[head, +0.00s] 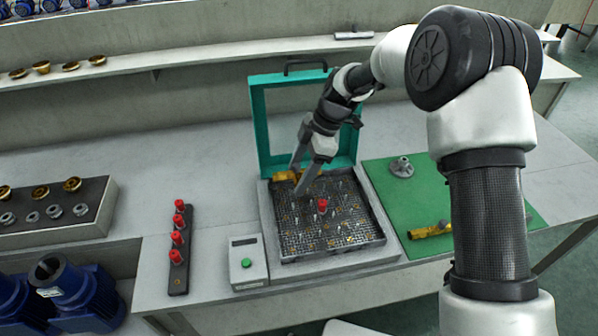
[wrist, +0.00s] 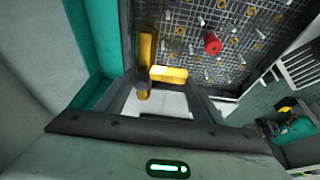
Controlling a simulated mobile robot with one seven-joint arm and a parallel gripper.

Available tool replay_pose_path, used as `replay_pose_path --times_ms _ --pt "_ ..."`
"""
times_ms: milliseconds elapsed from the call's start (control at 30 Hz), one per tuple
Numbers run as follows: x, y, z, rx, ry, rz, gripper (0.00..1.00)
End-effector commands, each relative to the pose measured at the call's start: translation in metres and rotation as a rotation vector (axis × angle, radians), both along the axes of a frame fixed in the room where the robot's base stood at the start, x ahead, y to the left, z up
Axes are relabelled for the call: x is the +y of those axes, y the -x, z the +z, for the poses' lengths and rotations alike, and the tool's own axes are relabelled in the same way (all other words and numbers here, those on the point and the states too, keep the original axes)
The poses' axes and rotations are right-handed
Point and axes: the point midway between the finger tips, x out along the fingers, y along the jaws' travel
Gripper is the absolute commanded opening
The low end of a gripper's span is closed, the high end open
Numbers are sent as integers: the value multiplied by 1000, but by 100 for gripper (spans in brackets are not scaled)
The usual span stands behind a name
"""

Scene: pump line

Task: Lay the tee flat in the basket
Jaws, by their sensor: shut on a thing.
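The brass-yellow tee (wrist: 168,74) is between the fingers of my gripper (wrist: 165,85) in the wrist view, with its run and side branch showing. In the head view the tee (head: 284,176) is at the fingertips of my gripper (head: 297,181), by the back left corner of the basket. My gripper is shut on the tee. The dark mesh basket (head: 290,240) holds a red-capped piece (head: 322,206), small pegs and brass bits; it also shows in the wrist view (wrist: 195,45). Whether the tee touches the basket is unclear.
A teal frame lid (head: 258,120) stands open behind the basket. A grey box with a green button (head: 247,264) and a rack of red-capped pieces (head: 178,250) are left. A green mat (head: 480,205) on the right holds a flanged metal part (head: 402,167) and a brass fitting (head: 430,230).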

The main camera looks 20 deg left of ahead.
Motion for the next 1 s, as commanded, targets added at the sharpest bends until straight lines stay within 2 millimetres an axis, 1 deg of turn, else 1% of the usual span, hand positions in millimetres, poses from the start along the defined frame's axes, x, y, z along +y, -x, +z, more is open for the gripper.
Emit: replay_pose_path --times_ms 167,1000 --pt "0 0 -1 -1 0 0 33" --pt "0 0 -27 0 0 1 33"
